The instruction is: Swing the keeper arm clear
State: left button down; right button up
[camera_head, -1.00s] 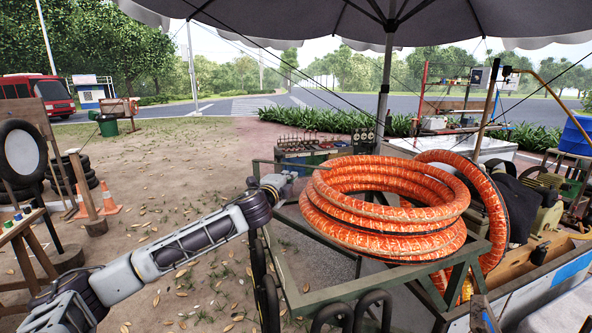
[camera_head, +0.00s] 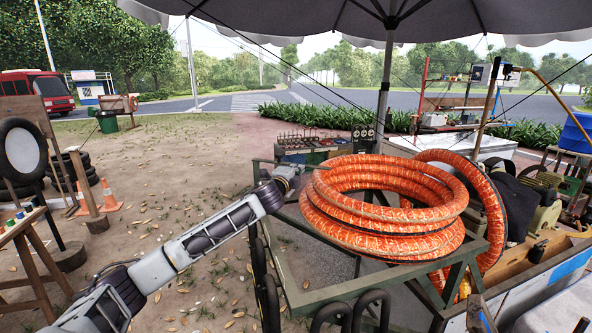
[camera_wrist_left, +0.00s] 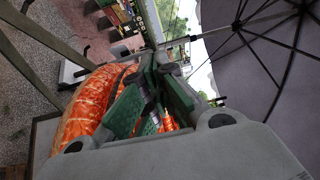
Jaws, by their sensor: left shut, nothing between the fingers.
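A thick coil of orange hose (camera_head: 385,205) lies on the dark green cart frame (camera_head: 345,292). A thin green bar (camera_head: 262,161), which looks like the keeper arm, runs level at the frame's back left corner, behind my gripper. I cannot tell its pivot. My left gripper (camera_head: 293,170) is shut and empty, beside the left side of the coil and close to this bar. Whether it touches the bar cannot be told. In the left wrist view the green fingers (camera_wrist_left: 158,75) are together in front of the orange hose (camera_wrist_left: 88,108). My right gripper is not in view.
The umbrella pole (camera_head: 384,90) stands behind the coil, under a grey canopy. A bench with tools (camera_head: 305,148) is beyond the cart. Black hoops (camera_head: 335,316) hang at the cart's near side. Open dirt ground lies to the left.

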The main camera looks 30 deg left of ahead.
pick_arm(q)
jog(key=shift+w, duration=0.4)
dwell(0.4)
